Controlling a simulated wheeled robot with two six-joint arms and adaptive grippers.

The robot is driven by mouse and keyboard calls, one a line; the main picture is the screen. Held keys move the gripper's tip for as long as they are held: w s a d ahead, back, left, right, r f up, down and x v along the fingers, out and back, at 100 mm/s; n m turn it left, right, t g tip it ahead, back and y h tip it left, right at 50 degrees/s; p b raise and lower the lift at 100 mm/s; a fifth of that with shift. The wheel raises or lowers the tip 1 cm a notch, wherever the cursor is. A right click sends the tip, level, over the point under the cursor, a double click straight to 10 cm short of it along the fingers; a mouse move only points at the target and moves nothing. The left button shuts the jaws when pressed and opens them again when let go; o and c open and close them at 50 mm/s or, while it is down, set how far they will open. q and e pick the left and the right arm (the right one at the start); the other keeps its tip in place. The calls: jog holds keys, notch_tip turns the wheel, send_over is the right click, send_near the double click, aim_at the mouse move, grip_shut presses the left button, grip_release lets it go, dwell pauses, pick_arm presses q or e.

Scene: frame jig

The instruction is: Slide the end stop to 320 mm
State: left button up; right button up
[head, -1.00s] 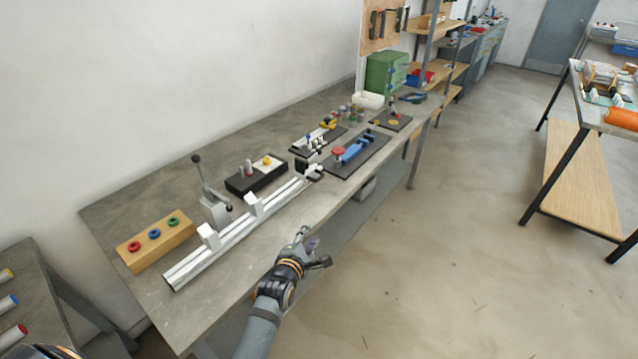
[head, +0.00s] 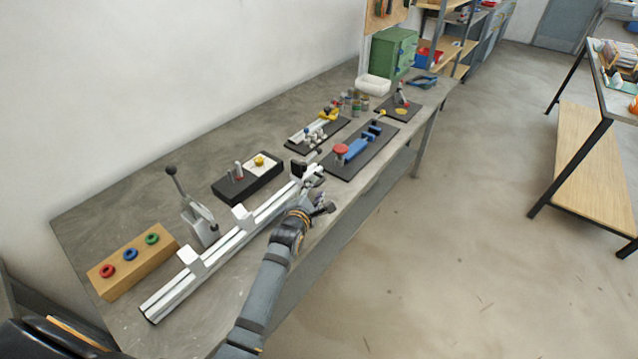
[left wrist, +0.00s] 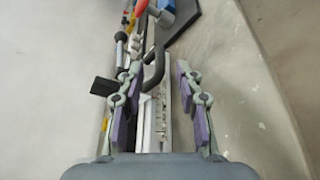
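A long silver rail (head: 225,247) lies along the front of the bench, with two white blocks (head: 191,258) on it. In the left wrist view the end stop appears as a black block (left wrist: 103,87) and a dark curved handle (left wrist: 155,66), ahead of the fingers. A scale (left wrist: 159,122) with marks runs between them; I cannot read it. My left gripper (head: 318,192) is open and empty; it also shows in the left wrist view (left wrist: 157,92). My right gripper is not in view.
A lever clamp (head: 197,213) stands behind the rail. A wooden block with coloured rings (head: 135,265) lies at the near left. A black box (head: 248,184) and a dark board with a blue fixture (head: 358,150) are close to the end stop. The aisle to the right is clear.

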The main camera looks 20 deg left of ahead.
aim_at(319, 185)
pick_arm(q)
jog(key=x, duration=0.3)
jog(key=shift+w, duration=0.4)
jog(key=shift+w+f, duration=0.1)
jog(key=shift+w, duration=0.05)
jog(key=shift+c, duration=0.2)
jog(key=c, duration=0.5)
grip_shut()
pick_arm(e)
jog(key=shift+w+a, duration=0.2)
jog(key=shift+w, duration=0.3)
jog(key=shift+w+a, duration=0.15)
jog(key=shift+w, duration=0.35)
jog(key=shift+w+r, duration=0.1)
